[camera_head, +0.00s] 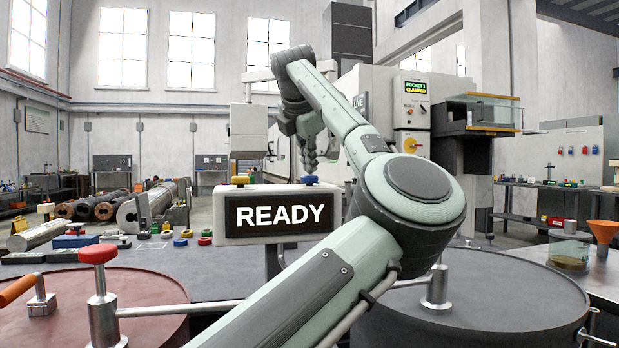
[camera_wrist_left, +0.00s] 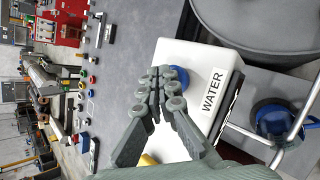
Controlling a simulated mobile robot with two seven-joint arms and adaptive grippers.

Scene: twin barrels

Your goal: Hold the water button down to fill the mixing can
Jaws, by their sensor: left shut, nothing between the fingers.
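The white control box (camera_head: 215,212) stands between the two barrels, with a black panel reading READY. The blue button (camera_head: 310,180) is on its top right and a yellow button (camera_head: 240,179) on its top left. In the left wrist view the blue button (camera_wrist_left: 183,76) sits beside the WATER label (camera_wrist_left: 212,90). My left gripper (camera_head: 309,168) is shut and empty, its fingertips right over the blue button, partly covering it in the left wrist view (camera_wrist_left: 166,74). I cannot tell whether they touch it. A blue vessel (camera_wrist_left: 275,120) by the box may be the mixing can.
A red barrel lid (camera_head: 150,290) is at the left and a dark barrel lid (camera_head: 500,290) at the right, with metal fittings. My left arm crosses the middle.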

